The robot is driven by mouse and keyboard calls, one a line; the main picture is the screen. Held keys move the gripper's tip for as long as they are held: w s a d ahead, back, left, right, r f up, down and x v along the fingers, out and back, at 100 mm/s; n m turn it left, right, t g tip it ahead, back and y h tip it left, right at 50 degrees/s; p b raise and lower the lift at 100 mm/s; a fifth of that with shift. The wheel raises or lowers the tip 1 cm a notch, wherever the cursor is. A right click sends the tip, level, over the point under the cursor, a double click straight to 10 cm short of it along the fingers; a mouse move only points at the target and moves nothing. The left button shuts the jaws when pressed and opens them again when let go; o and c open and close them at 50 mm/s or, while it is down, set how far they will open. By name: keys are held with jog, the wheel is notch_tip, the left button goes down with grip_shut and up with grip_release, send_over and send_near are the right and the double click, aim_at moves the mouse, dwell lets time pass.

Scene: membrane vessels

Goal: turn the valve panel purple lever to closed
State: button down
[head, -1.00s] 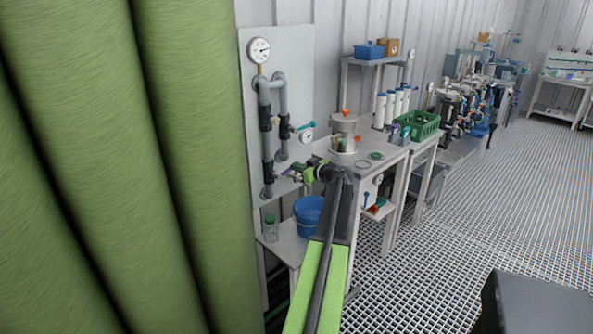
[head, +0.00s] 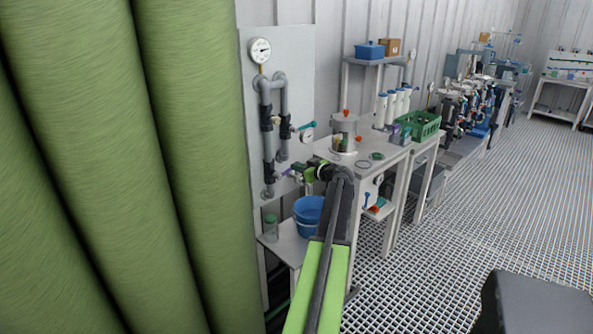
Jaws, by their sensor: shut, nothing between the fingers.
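The valve panel (head: 296,60) is a pale upright board with grey pipes and black valve bodies. The purple lever (head: 287,173) shows only as a small bit beside the lower black valve on the left pipe. My gripper (head: 292,169) is shut and empty, with its tip at or very near the lever. I cannot tell whether it touches. The gripper hides part of the lever, so its exact angle is unclear. A teal lever (head: 307,125) sits higher on the right pipe.
Large green rolls or curtains (head: 190,150) stand close at left. A blue bucket (head: 308,214) and a jar (head: 271,228) stand on a low shelf under the panel.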

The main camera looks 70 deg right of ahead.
jog(key=shift+w+r, duration=0.1)
jog(key=shift+w, duration=0.3)
dwell(0.3)
notch_tip(320, 180, up, 6)
jog(key=a+f+p, duration=0.1)
jog(key=p, duration=0.5)
jog(key=f+v, duration=0.1)
jog(key=v, duration=0.9)
jog(key=shift+s+f+p, duration=0.2)
jog(key=shift+s+p, duration=0.15)
